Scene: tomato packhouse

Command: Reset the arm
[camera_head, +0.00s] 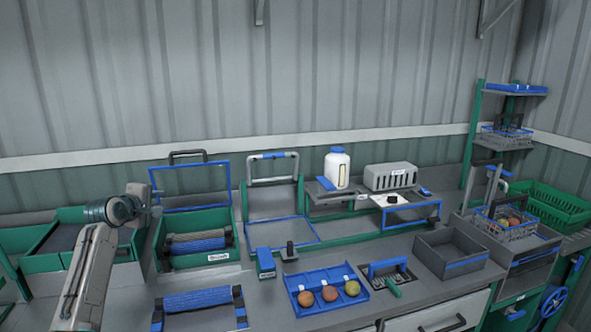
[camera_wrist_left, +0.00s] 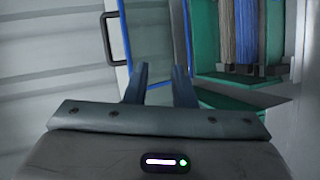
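My left arm rises from the lower left in the head view. Its gripper (camera_head: 154,193) is in the air in front of the left green bin with the raised blue-framed lid (camera_head: 190,186). In the left wrist view the two dark fingers (camera_wrist_left: 160,86) stand apart with nothing between them. The lid's blue edge and dark handle (camera_wrist_left: 112,40) show beyond the fingers, and the green bin with rollers (camera_wrist_left: 240,40) is at upper right. My right arm and gripper are not in view.
A blue tray (camera_head: 335,306) holds three tomatoes at the bench front. A grey open box (camera_head: 450,262) stands to its right. A white bottle (camera_head: 337,168) stands on the raised shelf. A wire basket (camera_head: 505,228) and a green crate (camera_head: 555,207) are at far right.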

